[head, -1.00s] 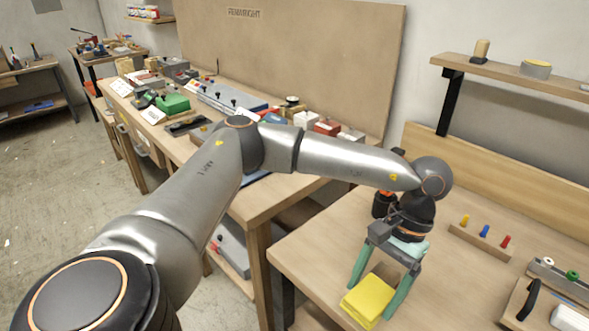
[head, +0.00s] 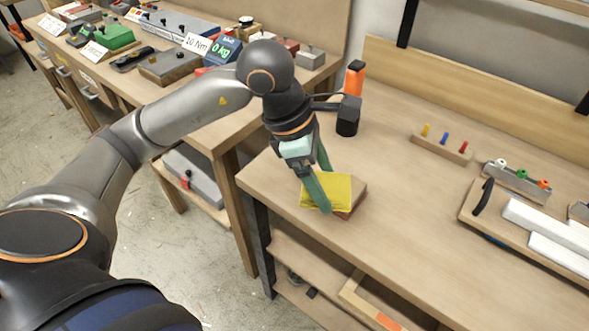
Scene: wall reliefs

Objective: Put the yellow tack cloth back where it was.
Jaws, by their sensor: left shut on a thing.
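The yellow tack cloth (head: 340,190) is a flat yellow pad near the front left corner of the right workbench. My left gripper (head: 322,188) points down with its green fingers on either side of the cloth and is shut on it. One finger crosses in front of the cloth and hides part of it. A brown wooden block (head: 358,201) shows just under and behind the cloth's right side. I cannot tell whether the cloth touches it. My right gripper is not in view.
A black and orange tool (head: 350,98) stands behind the gripper. A peg block (head: 442,146) with yellow, blue and red pegs lies farther right, then a rack (head: 520,182) and a wooden tray (head: 475,212). The bench between is clear.

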